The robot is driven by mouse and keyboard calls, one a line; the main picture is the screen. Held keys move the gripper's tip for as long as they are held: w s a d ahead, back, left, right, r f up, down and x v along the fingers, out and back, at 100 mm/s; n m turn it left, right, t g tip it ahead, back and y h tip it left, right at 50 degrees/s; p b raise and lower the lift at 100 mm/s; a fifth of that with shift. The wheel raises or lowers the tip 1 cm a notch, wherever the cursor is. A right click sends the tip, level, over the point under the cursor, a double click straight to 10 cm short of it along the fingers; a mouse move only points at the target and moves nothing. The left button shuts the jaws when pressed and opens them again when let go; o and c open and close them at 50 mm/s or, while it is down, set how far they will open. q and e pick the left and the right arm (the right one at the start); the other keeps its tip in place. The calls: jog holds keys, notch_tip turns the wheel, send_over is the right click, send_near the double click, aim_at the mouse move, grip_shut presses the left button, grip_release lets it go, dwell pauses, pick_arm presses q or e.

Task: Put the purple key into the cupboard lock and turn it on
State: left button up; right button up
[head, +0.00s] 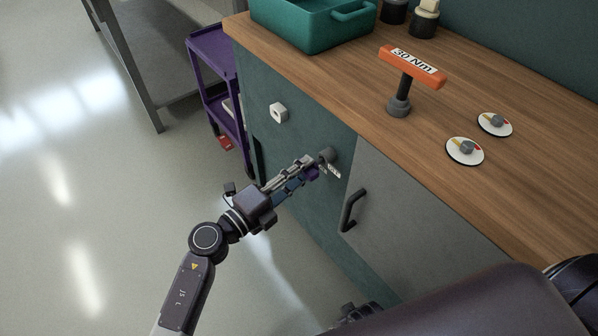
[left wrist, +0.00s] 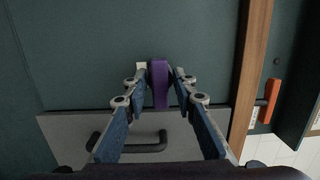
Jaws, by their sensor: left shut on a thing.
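My left gripper (head: 312,170) is shut on the purple key (head: 313,174), in front of the cupboard front. The key's pale toothed bit sticks out to the right of the fingertips. The grey round lock (head: 327,155) sits on the cupboard front just above the bit; I cannot tell whether they touch. In the left wrist view the purple key (left wrist: 160,85) stands between the two fingers and hides what lies behind it. The grey cupboard door (head: 385,200) with a black handle (head: 351,210) is closed. A dark part at the bottom edge may be my right gripper, mostly hidden.
A white knob (head: 279,112) is on the green front left of the lock. On the wooden worktop (head: 480,100) are a teal bin (head: 310,30), an orange-handled 30 Nm tool (head: 412,62) and two round dials (head: 465,151). A purple cart (head: 215,80) stands at the left.

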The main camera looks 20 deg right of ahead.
pick_arm(q)
jog(key=shift+x, duration=1.15)
jog(key=o, duration=1.2)
jog(key=shift+s+d, duration=0.1)
jog(key=shift+d, duration=0.05)
jog(key=v, duration=1.2)
